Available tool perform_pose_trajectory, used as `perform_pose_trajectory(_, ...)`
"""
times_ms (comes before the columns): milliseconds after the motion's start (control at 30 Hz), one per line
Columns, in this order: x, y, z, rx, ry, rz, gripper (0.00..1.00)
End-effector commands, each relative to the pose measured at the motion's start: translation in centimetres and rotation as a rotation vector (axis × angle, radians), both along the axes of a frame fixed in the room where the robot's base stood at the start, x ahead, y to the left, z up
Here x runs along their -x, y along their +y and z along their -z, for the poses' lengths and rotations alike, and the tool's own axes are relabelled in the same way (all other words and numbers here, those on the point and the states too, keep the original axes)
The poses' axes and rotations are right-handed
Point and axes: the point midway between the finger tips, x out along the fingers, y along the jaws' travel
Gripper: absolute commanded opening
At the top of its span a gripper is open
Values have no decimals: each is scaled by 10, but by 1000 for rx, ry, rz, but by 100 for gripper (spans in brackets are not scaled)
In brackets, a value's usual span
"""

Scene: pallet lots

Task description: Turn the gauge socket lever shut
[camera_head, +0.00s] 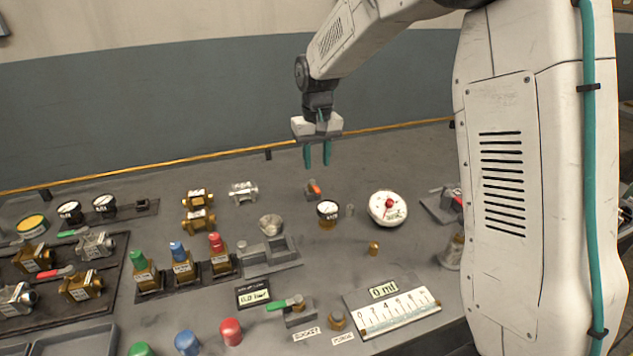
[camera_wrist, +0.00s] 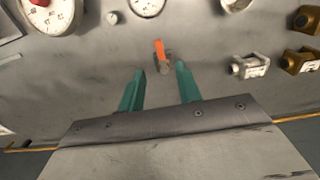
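A green-handled lever (camera_head: 279,306) sits on a small block near the front of the table, behind a label (camera_head: 306,334) that seems to read SOCKET. Its handle points left. My gripper (camera_head: 317,163) hangs over the back of the table, far from this lever, with its teal fingers apart and nothing between them. In the wrist view my gripper (camera_wrist: 160,70) is also open. A small fitting with an orange lever (camera_head: 314,187) stands below the gripper; this orange lever (camera_wrist: 159,48) shows just beyond the fingertips in the wrist view, apart from them.
A pressure display (camera_head: 253,294) stands left of the green lever, and a brass knob (camera_head: 336,319) stands right of it. A scale panel (camera_head: 393,313) lies further right. Colored caps (camera_head: 231,331) line the front. A white dial (camera_head: 387,208) and brass fittings (camera_head: 198,221) flank the orange lever.

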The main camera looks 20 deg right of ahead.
Motion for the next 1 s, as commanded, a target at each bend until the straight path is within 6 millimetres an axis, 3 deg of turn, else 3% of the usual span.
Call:
perform_pose_trajectory(400, 1, 0, 62, 1, 2, -1, 34)
perform_pose_trajectory(833, 0, 0, 73, 1, -1, 0, 34)
perform_pose_trajectory(933, 0, 0, 73, 1, -1, 0, 6)
perform_pose_trajectory(967, 0, 0, 73, 1, -1, 0, 0)
perform_pose_trajectory(1000, 0, 0, 73, 1, -1, 0, 0)
